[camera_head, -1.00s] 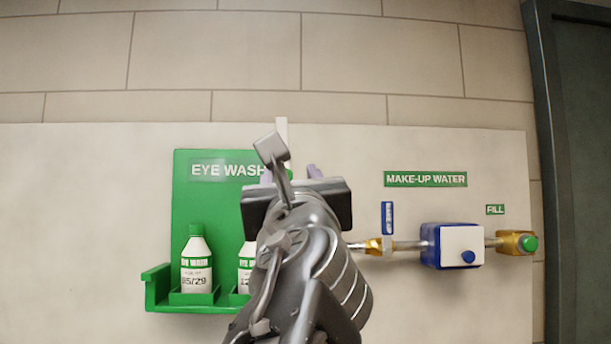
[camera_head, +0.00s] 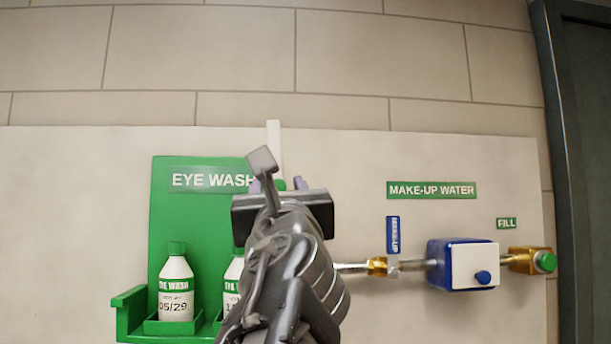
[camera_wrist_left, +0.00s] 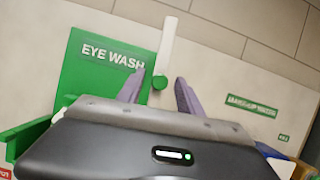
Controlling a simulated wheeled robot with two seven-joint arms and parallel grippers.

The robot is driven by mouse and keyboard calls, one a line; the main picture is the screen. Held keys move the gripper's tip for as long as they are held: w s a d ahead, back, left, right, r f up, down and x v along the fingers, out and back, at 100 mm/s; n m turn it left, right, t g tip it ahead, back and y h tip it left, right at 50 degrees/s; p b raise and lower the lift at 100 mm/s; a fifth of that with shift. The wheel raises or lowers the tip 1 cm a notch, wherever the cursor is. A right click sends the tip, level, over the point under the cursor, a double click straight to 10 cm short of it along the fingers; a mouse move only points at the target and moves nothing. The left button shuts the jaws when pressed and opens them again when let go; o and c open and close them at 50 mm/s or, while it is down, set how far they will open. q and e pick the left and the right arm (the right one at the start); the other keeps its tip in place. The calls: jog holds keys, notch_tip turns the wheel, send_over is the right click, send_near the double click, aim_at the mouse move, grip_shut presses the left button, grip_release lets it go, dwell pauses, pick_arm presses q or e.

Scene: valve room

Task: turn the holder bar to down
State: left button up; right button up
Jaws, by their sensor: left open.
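The holder bar (camera_head: 274,148) is a white bar standing upright at the right edge of the green eye wash panel (camera_head: 200,222). My left gripper (camera_head: 278,184) is in front of the bar's lower end, and my arm hides much of that area. My right gripper is not in view.
Two eye wash bottles (camera_head: 176,287) sit in the green shelf (camera_head: 130,310) at the lower left. To the right are a pipe with a blue and white valve box (camera_head: 462,265) and a brass fitting with a green cap (camera_head: 545,261). A dark door frame (camera_head: 565,170) stands at the far right.

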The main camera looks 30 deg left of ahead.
pick_arm(q)
jog(key=p+x, duration=0.1)
jog(key=x, duration=0.4)
grip_shut()
dwell(0.4)
dwell(1.0)
